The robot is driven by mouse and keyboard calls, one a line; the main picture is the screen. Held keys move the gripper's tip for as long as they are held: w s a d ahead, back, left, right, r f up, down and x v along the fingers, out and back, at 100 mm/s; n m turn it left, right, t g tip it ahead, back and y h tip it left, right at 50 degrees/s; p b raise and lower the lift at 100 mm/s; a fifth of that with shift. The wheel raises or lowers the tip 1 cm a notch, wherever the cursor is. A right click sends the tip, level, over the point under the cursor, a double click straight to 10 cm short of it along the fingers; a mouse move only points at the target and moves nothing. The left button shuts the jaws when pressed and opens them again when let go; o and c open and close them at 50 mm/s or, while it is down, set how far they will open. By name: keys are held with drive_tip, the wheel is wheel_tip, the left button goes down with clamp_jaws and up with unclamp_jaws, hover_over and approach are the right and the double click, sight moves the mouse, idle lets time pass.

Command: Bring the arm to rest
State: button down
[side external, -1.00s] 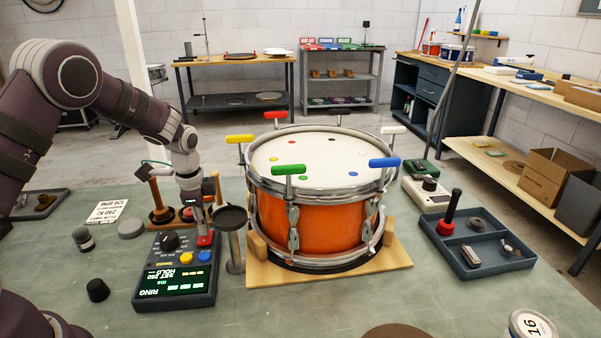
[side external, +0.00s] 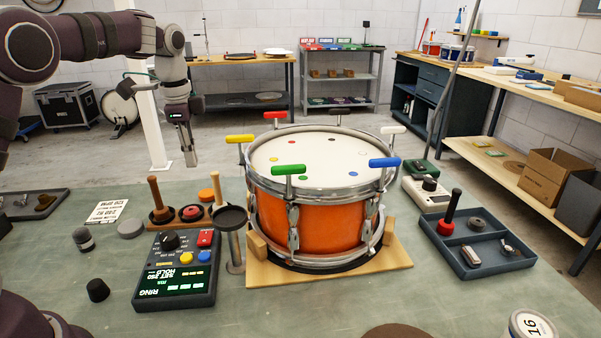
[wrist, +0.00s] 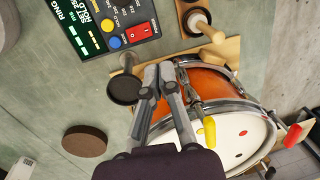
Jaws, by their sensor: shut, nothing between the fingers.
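My gripper (side external: 189,158) hangs in the air at the upper left of the side external view, fingers pointing down, above the far left edge of the bench. In the wrist view my gripper (wrist: 165,70) has its fingertips together with nothing between them. It touches nothing that I can see. Below it in the picture, the control box (side external: 150,294) with a lit green display and a red switch (side external: 205,238) lies on the bench. The orange drum (side external: 325,222) stands on a wooden base with several coloured T-handles around its rim.
A dark cup on a metal stand (side external: 231,218) stands between the control box and drum. A wooden rack with plunger-like tools (side external: 157,205) sits behind the box. A divided tray (side external: 458,262) lies at right. The air around my gripper looks clear.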

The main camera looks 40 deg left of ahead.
drive_tip(key=s+d+r+n+t, duration=0.1)
drive_tip(key=s+d+n+t, duration=0.1)
drive_tip(key=s+d+n, duration=0.2)
drive_tip(key=s+d+r+n+t+h, duration=0.1)
drive_tip(key=s+d+n, duration=0.4)
drive_tip(key=s, duration=0.5)
drive_tip(key=d+t, duration=0.1)
drive_tip(key=d, duration=0.1)
drive_tip(key=shift+d+r+t, duration=0.25)
drive_tip(key=shift+d+t, duration=0.05)
drive_tip(key=c, duration=1.8)
unclamp_jaws()
drive_tip(key=shift+s, duration=0.1)
